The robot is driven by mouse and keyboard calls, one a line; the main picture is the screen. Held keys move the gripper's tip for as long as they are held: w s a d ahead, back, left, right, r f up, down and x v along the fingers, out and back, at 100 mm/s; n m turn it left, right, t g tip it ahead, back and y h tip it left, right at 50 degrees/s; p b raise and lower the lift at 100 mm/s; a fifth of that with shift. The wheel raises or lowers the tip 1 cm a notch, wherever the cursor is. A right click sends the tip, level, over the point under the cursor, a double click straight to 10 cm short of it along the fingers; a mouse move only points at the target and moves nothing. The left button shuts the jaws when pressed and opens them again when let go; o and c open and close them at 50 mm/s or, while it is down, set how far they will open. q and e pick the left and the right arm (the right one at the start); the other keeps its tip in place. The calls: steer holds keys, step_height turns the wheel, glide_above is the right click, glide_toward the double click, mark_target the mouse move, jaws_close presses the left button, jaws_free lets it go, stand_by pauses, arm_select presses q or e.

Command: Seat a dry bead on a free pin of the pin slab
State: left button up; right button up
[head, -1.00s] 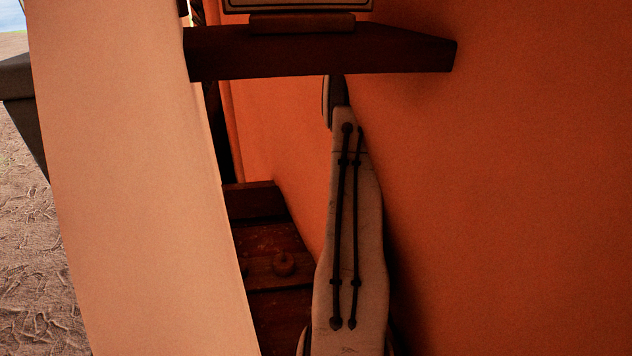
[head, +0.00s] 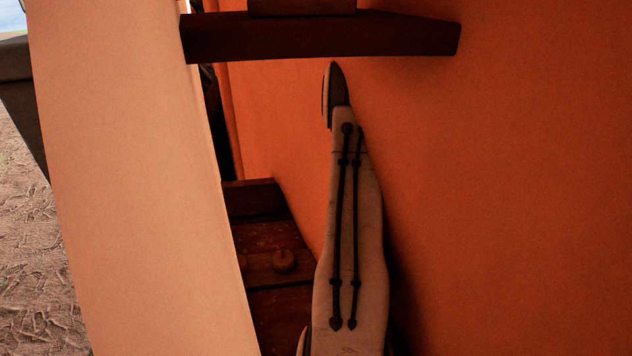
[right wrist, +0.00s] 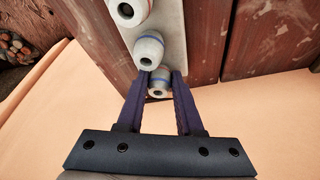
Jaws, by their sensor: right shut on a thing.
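In the right wrist view, my right gripper (right wrist: 160,82) is shut on a pale bead (right wrist: 158,92) with a blue band and a dark hole. The bead lies between the two purple fingertips, over the lower end of a pale grey slab (right wrist: 172,22). Two similar beads, a nearer one (right wrist: 149,49) and one at the top edge (right wrist: 127,10), stand in line on the slab. I cannot tell whether the held bead touches the slab, and no bare pin shows. My left gripper is in no view, and the head view shows neither beads nor slab.
Dark reddish planks (right wrist: 270,35) lie under and beside the slab, with a pale orange wall (right wrist: 265,125) close by. In the head view, a wooden shelf (head: 320,36) juts from the orange wall (head: 520,190). A pale upright post (head: 140,180) blocks the left side.

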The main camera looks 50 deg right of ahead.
steer(key=o, duration=1.1)
steer(key=shift+c, duration=0.2)
steer(key=shift+r, duration=0.15)
steer(key=shift+r+p, duration=2.5)
steer(key=shift+r, duration=1.15)
steer(key=shift+f, duration=0.1)
